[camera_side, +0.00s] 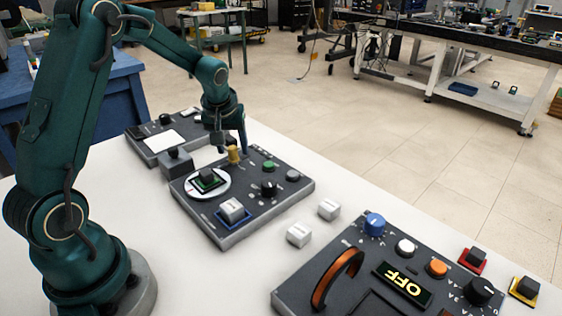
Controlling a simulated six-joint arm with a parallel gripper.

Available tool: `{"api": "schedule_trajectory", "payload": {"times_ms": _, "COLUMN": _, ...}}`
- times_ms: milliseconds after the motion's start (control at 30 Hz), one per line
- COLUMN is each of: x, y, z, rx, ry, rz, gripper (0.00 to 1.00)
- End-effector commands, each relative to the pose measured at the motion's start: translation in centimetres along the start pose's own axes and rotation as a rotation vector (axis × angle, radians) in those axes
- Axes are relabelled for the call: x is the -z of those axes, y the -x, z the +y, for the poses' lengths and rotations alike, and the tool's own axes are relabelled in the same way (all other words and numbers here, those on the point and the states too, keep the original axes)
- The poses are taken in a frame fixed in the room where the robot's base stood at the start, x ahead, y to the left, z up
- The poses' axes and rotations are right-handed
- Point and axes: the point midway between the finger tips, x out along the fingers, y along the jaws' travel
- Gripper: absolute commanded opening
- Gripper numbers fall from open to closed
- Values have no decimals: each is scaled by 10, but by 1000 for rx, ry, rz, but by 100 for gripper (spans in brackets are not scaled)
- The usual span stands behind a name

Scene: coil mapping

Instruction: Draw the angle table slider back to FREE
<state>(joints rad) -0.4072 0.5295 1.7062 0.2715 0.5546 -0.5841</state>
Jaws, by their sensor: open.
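The angle table is a dark panel (224,226) with a round white dial (222,190), which carries a green plate with a black block on it. A small gold knob (233,156), which looks like the slider, stands near the panel's far edge. My gripper (230,148) points down right over this knob with its fingers open. The knob shows between the two fingers; I cannot tell whether they touch it. The slider's track and its FREE marking are too small or hidden to read.
The panel also has a green button (269,165), a black knob (268,188) and a white block (231,210). A grey box (175,162) stands close on the left. Two white cubes (300,235) lie to the right, before a control panel with an OFF display (403,284).

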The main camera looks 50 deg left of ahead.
Motion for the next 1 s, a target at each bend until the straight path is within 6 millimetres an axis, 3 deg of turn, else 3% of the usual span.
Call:
{"api": "schedule_trajectory", "payload": {"times_ms": 367, "x": 0, "y": -8, "z": 0, "rx": -1, "ry": 0, "rz": 0, "gripper": 58}}
{"api": "schedule_trajectory", "payload": {"times_ms": 500, "x": 0, "y": -8, "z": 0, "rx": -1, "ry": 0, "rz": 0, "gripper": 8}}
{"api": "schedule_trajectory", "payload": {"times_ms": 533, "x": 0, "y": -8, "z": 0, "rx": -1, "ry": 0, "rz": 0, "gripper": 0}}
{"api": "schedule_trajectory", "payload": {"times_ms": 1000, "x": 0, "y": -8, "z": 0, "rx": -1, "ry": 0, "rz": -1, "gripper": 0}}
